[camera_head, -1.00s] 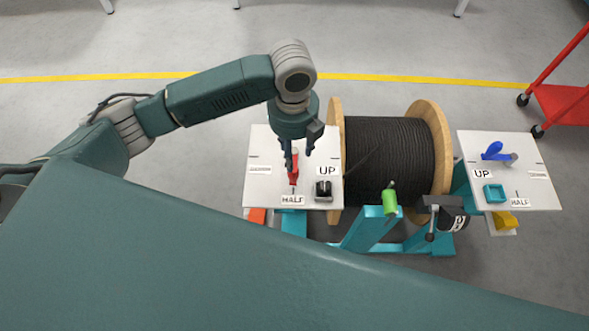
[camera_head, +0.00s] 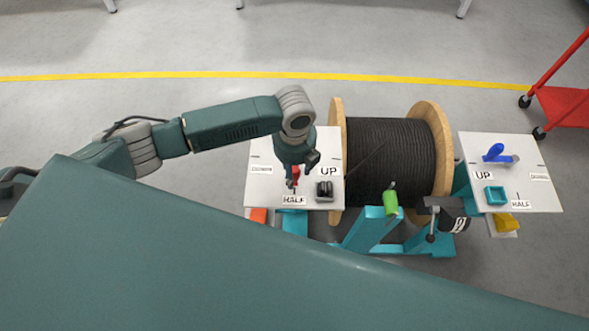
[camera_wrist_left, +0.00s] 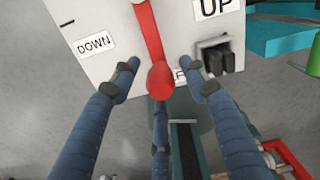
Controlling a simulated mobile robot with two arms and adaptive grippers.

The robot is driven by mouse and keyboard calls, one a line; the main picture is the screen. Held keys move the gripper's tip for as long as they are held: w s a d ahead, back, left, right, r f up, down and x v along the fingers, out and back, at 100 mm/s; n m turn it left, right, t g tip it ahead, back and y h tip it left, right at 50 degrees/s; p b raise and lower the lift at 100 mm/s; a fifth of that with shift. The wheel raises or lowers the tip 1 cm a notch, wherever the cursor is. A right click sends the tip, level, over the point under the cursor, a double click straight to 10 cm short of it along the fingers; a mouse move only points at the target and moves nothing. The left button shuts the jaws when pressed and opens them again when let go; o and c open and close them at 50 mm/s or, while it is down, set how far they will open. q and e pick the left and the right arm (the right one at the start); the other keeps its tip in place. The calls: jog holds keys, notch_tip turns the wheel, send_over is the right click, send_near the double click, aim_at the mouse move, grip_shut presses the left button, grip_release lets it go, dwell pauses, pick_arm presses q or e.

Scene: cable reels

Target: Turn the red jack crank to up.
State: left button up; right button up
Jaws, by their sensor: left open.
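The red jack crank (camera_head: 296,173) stands on the left white panel (camera_head: 262,190), mostly hidden by my left gripper in the head view. In the left wrist view the red crank (camera_wrist_left: 150,40) has its arm running down to a round knob (camera_wrist_left: 160,81), pointing toward the HALF label. The UP label (camera_wrist_left: 216,6) is to the right and the DOWN label (camera_wrist_left: 93,43) to the left. My left gripper (camera_wrist_left: 163,88) is open, its fingers spread on both sides of the knob, with visible gaps. A black block (camera_head: 324,190) sits below UP. My right gripper is not in view.
A large black cable reel (camera_head: 388,158) with wooden flanges stands right of the panel. A second white panel (camera_head: 535,175) with a blue crank (camera_head: 496,153) is further right. A green handle (camera_head: 390,201) sticks up in front. A red cart (camera_head: 562,105) stands at the right.

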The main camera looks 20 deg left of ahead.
pick_arm(q)
grip_shut()
